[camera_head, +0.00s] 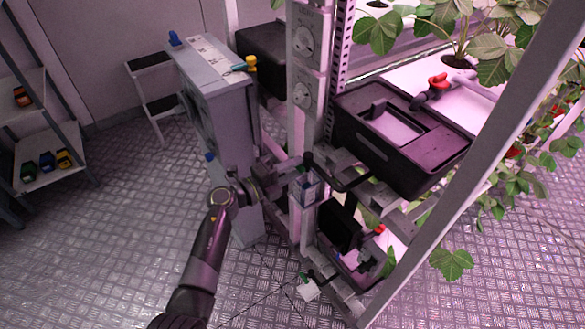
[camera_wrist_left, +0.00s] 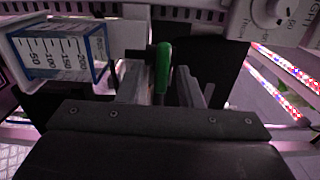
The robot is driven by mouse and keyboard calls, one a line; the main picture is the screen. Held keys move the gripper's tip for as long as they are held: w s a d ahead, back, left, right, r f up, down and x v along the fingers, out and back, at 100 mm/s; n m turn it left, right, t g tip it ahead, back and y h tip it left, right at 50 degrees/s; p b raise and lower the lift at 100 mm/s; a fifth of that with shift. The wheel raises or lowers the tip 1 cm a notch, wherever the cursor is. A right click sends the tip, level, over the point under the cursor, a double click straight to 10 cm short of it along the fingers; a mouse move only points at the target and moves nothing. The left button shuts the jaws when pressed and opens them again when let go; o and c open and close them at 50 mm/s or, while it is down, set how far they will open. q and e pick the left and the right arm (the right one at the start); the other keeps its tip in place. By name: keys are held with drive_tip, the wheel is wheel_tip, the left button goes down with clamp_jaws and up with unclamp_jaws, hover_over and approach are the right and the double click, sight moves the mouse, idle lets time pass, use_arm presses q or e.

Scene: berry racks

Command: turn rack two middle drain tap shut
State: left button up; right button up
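In the left wrist view, a tap with a green handle (camera_wrist_left: 164,66) stands on a dark fitting at the centre. The handle looks upright. My left gripper (camera_wrist_left: 165,88) has its two grey fingers apart, with the green handle between or just beyond them. A gap shows on the handle's right; contact on its left is unclear. In the head view, my left gripper (camera_head: 300,168) reaches the rack post at mid height and partly hides this tap. A clear measuring cup (camera_wrist_left: 60,52) with a blue rim and scale is left of the tap. My right gripper is not in view.
A dial (camera_wrist_left: 276,12) is at the wrist view's upper right. In the head view, a black tank (camera_head: 440,150) with a red-handled valve (camera_head: 438,82) is right of the post. A grey cabinet (camera_head: 222,120) stands close left. Another green-handled fitting (camera_head: 303,277) is lower down.

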use_arm(q)
drive_tip(key=v, duration=1.7)
drive_tip(key=shift+s+a+b, duration=0.15)
drive_tip(key=shift+b, duration=0.3)
drive_tip(key=shift+r, duration=0.1)
drive_tip(key=s+a+f+n+t+y+p, duration=0.1)
drive_tip(key=s+a+f+n+y, duration=0.2)
drive_tip(key=a+f+n+y, duration=0.5)
drive_tip(key=s+a+f+n+y, duration=0.1)
drive_tip(key=s+a+f+n, duration=0.15)
drive_tip(key=f+n, duration=0.65)
drive_tip(key=s+a+f+n+t+y+p, duration=0.1)
drive_tip(key=s+a+f+n+y, duration=0.35)
drive_tip(key=f, duration=0.85)
drive_tip(key=s+f+n+g, duration=0.2)
drive_tip(key=s+f, duration=0.3)
drive_tip(key=s, duration=0.5)
drive_tip(key=s+f+n+g+y, duration=0.1)
drive_tip(key=s+f+n+g, duration=0.2)
drive_tip(key=s, duration=0.8)
drive_tip(key=s+f+n+g+y, duration=0.1)
drive_tip(key=s+f+n+g, duration=0.2)
drive_tip(key=s+f+g, duration=0.3)
drive_tip(key=s+f, duration=0.2)
drive_tip(key=s, duration=0.3)
drive_tip(key=shift+f, duration=0.3)
drive_tip(key=shift+s+d, duration=0.1)
